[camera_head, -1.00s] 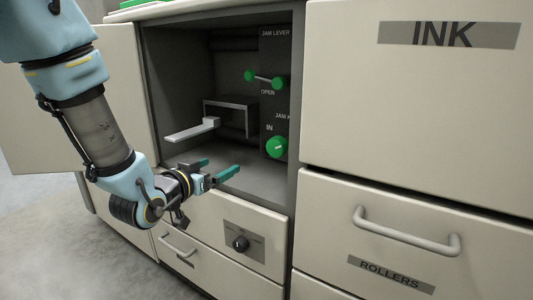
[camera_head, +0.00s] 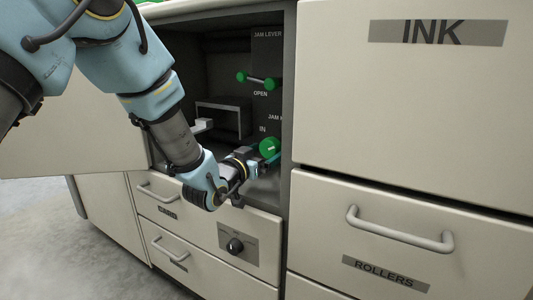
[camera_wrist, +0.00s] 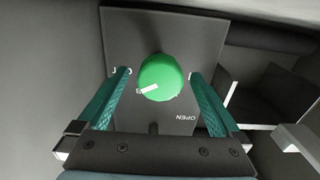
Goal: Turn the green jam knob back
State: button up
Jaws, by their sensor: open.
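The green jam knob (camera_head: 269,148) is on the dark panel at the right inside the open compartment, below the label IN. In the wrist view the round knob (camera_wrist: 160,77) has a white pointer mark towards its lower left and lies between the fingertips. My gripper (camera_wrist: 161,84) is open, with one teal finger on each side of the knob and a visible gap to each. In the head view my gripper (camera_head: 264,160) is inside the compartment mouth at the knob, and its fingers are partly hidden.
The jam lever (camera_head: 258,80) with green ends is above the knob, beside the label OPEN. A pale bar (camera_head: 202,126) sticks out at a dark box in the compartment. A drawer with a black dial (camera_head: 235,246) is below; the INK front (camera_head: 410,100) closes off the right.

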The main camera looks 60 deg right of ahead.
jog(key=shift+d, duration=0.2)
jog(key=c, duration=1.3)
